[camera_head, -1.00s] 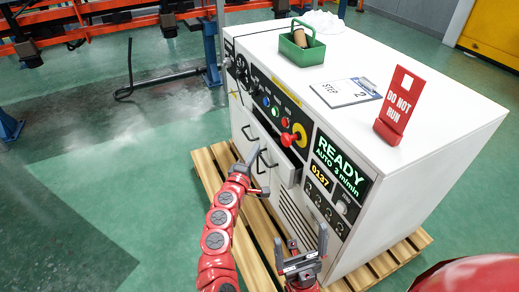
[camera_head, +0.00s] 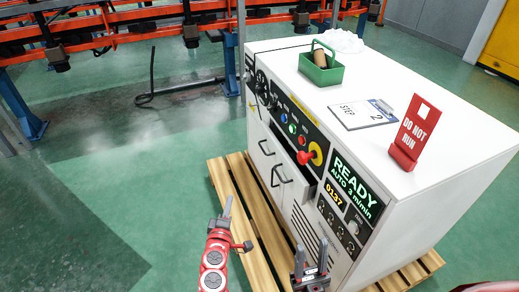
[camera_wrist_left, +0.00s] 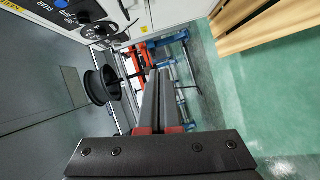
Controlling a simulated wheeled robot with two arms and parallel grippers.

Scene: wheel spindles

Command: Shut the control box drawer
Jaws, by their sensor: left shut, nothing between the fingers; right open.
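The white control box (camera_head: 400,215) stands on a wooden pallet. Its drawer (camera_head: 292,186) is on the front face below the button panel and juts out slightly, with a dark gap along its top. A black bar handle (camera_head: 277,175) is on its front. My left gripper (camera_head: 228,205) is shut and empty, low in front of the box and apart from the drawer. In the left wrist view its closed fingers (camera_wrist_left: 160,90) point past the box front. My right gripper (camera_head: 311,255) is open and empty, below the drawer near the vented lower front.
A yellow and red knob (camera_head: 312,155) projects just above the drawer. A second handle (camera_head: 266,147) is left of it.

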